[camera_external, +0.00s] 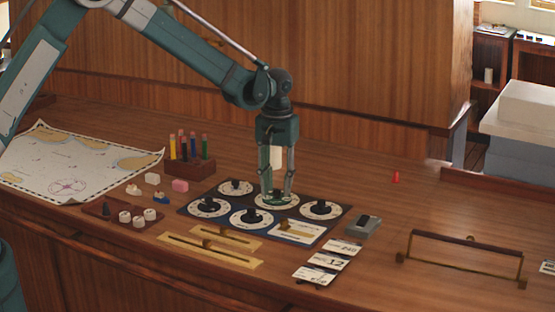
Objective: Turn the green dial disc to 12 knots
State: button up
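A dark panel (334,229) on the wooden desk bears several round dials with pale scales. My gripper (277,196) points straight down at the back middle dial (276,203). Its two fingers are spread, one on each side of the dial's middle, with the tips at or just above it. The fingers hide much of this dial, which looks greenish in the middle. I cannot tell if they touch or grip its disc, and its reading is too small to make out. A card reading 12 (328,261) lies among the cards in front of the panel.
Other dark-knobbed dials (321,209) sit close around the gripper. A grey box (363,227) and a brass rail (465,254) are to the right. Brass slider strips (210,252) lie in front. A pen holder (190,169) and chart (75,165) are left.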

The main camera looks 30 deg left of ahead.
jog(key=shift+f, duration=0.1)
jog(key=shift+c, duration=0.7)
jog(key=c, duration=0.8)
jog(key=shift+o, duration=0.2)
jog(key=shift+m+b, duration=0.35)
jog(key=shift+m, duration=0.05)
jog(key=m+b, duration=0.2)
jog(key=m, duration=0.1)
jog(key=shift+f, duration=0.1)
jog(key=shift+m+b, duration=0.95)
jog(key=shift+m, duration=1.05)
jog(key=o, duration=0.9)
